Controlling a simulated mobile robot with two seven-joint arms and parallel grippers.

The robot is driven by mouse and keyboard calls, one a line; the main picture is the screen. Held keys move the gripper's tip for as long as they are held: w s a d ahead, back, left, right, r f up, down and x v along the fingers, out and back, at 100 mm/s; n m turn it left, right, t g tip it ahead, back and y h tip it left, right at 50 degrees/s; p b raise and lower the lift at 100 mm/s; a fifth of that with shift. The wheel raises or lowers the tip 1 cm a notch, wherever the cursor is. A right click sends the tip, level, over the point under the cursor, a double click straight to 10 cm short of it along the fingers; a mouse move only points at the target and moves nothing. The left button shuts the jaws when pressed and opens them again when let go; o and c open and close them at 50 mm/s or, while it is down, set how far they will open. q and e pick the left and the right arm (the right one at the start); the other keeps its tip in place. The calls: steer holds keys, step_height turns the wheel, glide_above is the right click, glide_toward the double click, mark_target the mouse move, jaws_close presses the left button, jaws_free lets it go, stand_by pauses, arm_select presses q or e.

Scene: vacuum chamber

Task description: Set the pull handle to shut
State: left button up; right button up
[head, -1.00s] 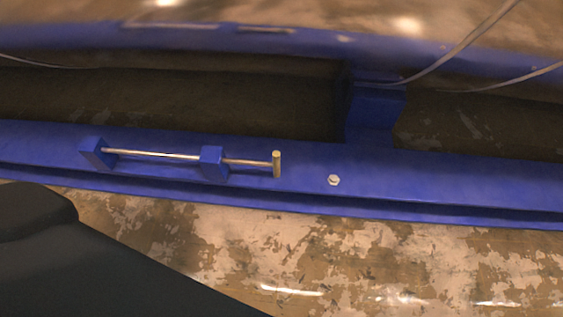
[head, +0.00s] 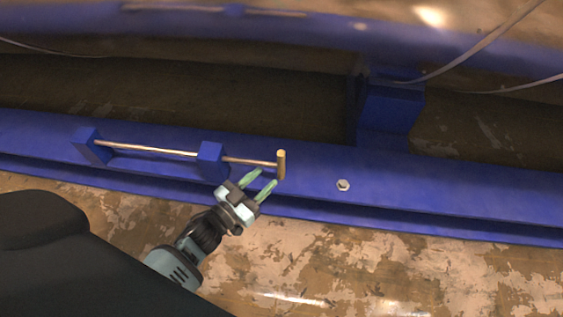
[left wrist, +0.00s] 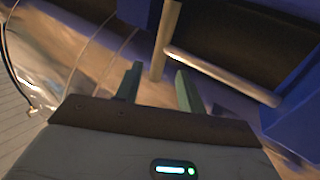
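The pull handle (head: 281,164) is a short brass-coloured crossbar on the end of a thin metal rod (head: 150,148). The rod runs through two blue blocks on the blue rail, and the handle stands out to the right of the right block (head: 212,160). My left gripper (head: 262,183) is open, with its green fingers pointing at the handle from the front. In the left wrist view the handle (left wrist: 164,40) lies ahead, lined up with the gap between the spread fingers (left wrist: 158,82). Contact cannot be made out. My right gripper is not in view.
A small hex bolt (head: 343,185) sits on the blue rail (head: 450,205) right of the handle. A blue upright block (head: 390,105) stands behind. Thin cables (head: 470,42) hang at the upper right. The mottled floor in front is clear.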

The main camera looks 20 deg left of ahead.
mark_target(281, 163)
arm_select(q)
steer(key=shift+b+x, duration=1.55)
steer(key=shift+x, duration=2.35)
steer(key=c, duration=0.8)
jaws_close()
